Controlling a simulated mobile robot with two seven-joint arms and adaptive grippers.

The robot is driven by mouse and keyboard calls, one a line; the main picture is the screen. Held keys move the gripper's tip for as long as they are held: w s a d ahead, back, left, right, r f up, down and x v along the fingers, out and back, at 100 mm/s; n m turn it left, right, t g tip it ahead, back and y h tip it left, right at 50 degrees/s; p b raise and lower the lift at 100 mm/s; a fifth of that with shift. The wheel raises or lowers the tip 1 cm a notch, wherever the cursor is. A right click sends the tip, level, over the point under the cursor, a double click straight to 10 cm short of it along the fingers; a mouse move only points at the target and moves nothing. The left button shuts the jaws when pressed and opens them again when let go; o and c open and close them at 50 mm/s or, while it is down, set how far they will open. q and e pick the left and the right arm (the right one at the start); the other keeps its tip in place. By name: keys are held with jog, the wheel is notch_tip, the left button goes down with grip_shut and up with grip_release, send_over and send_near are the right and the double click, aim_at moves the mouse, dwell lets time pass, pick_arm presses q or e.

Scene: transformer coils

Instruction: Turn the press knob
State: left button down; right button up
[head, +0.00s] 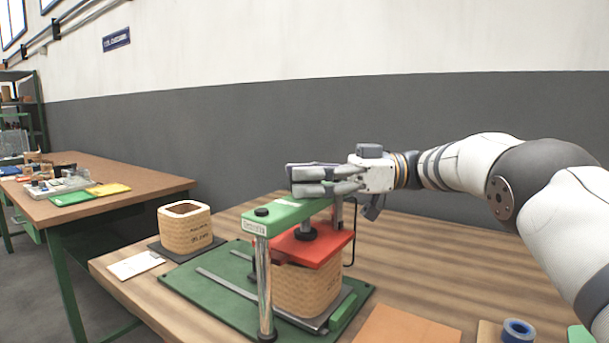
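The press has a green crossbar (284,215) on chrome posts (264,285) above a green base plate (212,272). Its red pressing plate (320,250) rests on a tan wound coil (305,290). The press knob cannot be made out; the spot above the crossbar is covered by my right gripper. My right gripper (300,181) comes in from the right, its fingers pointing left just above the crossbar. The fingers lie close together, one above the other; whether they hold the knob is hidden. My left gripper is not in view.
A second coil (186,228) stands on a dark mat left of the press, beside a white card (135,265). An orange-brown sheet (405,328) and a blue roll (517,330) lie at the front right. Another workbench (150,183) stands at left. The wooden table is clear behind right.

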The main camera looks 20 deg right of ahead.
jog(key=s+d, duration=0.1)
jog(key=d, duration=0.6)
jog(key=shift+d, duration=0.2)
